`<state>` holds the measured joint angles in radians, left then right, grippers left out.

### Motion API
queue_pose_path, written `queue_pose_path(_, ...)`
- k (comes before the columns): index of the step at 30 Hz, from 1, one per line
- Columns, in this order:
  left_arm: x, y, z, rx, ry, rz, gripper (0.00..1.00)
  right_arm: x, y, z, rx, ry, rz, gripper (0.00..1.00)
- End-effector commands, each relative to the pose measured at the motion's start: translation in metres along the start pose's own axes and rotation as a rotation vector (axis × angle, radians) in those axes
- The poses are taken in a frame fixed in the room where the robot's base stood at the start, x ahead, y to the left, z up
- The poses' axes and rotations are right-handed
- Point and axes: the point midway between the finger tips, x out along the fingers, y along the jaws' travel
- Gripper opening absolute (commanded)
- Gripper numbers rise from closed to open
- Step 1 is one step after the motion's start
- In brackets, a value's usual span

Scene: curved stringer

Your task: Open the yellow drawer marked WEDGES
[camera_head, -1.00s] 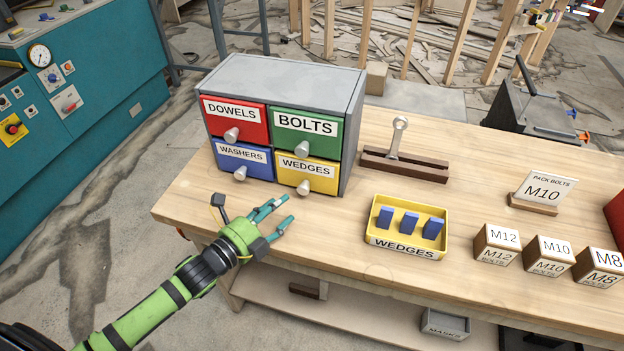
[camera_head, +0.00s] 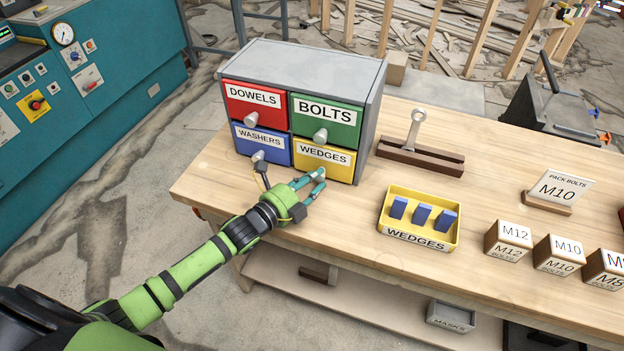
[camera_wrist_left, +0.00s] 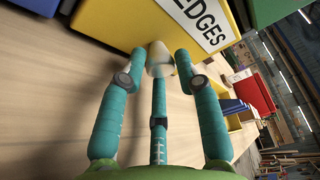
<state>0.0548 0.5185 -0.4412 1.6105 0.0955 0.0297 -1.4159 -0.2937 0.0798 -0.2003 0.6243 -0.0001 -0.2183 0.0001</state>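The yellow WEDGES drawer (camera_head: 335,171) is the lower right one in the grey cabinet (camera_head: 368,130), and it is shut. Its pale knob (camera_wrist_left: 158,54) shows in the left wrist view. My left gripper (camera_head: 309,181) is at the drawer front in the head view. In the left wrist view its teal fingers (camera_wrist_left: 160,66) are spread, with the knob between their tips. A small gap seems to show on either side of the knob, so I see no firm grip. In the head view the fingers largely hide the knob. My right gripper is not in view.
Red DOWELS (camera_head: 254,104), green BOLTS (camera_head: 326,118) and blue WASHERS (camera_head: 262,146) drawers adjoin it, all shut. A yellow tray of blue wedges (camera_head: 420,240) stands to the right on the bench. The bench top directly before the yellow drawer is clear.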

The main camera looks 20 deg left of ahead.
Motion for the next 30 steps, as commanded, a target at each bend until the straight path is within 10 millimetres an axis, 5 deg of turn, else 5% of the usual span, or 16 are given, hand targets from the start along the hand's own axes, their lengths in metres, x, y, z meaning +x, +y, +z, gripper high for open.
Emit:
queue_pose_path(9,-0.006,-0.002,-0.002,-0.002,-0.001,0.0,0.0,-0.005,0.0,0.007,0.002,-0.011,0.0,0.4)
queue_pose_path(21,-0.084,-0.002,-0.033,-0.004,-0.003,0.002,0.0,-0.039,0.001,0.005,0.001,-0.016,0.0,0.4)
queue_pose_path(30,-0.102,-0.002,-0.04,0.002,-0.004,-0.003,0.0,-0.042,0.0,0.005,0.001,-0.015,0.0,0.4)
